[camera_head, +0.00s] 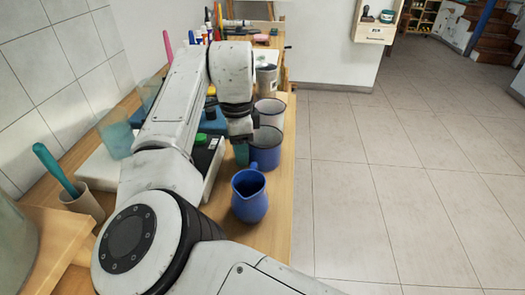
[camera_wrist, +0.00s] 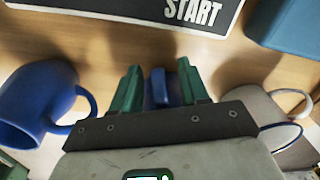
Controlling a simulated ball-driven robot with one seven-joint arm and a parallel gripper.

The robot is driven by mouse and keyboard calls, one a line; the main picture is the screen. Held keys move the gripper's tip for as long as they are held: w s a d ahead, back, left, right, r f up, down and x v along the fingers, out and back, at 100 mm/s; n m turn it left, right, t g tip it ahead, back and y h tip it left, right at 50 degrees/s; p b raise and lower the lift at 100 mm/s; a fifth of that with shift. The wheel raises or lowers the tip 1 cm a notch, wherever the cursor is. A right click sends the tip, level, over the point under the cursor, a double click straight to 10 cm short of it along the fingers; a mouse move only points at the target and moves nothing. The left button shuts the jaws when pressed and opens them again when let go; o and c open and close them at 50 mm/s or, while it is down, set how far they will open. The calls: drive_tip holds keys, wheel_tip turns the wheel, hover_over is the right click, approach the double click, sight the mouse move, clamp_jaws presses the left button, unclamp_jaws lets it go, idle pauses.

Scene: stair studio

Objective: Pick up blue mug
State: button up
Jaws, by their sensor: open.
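In the head view the blue mug (camera_head: 265,150) stands on the wooden bench, with a darker blue pitcher (camera_head: 249,200) in front of it. My gripper (camera_head: 241,153) is low at the mug's left side. In the wrist view its green fingers (camera_wrist: 160,92) are open, one on each side of a blue upright piece that looks like the mug's handle (camera_wrist: 159,88). The rest of the mug is hidden behind the gripper body. I cannot tell whether the fingers touch the handle.
In the wrist view the pitcher (camera_wrist: 35,95) is close on the left and a grey mug (camera_wrist: 262,106) is close on the right. A black panel marked START (camera_wrist: 130,14) lies beyond the fingertips. Open floor (camera_head: 400,190) is right of the bench.

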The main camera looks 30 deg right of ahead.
drive_tip(key=shift+f, duration=0.1)
clamp_jaws()
idle(0.3)
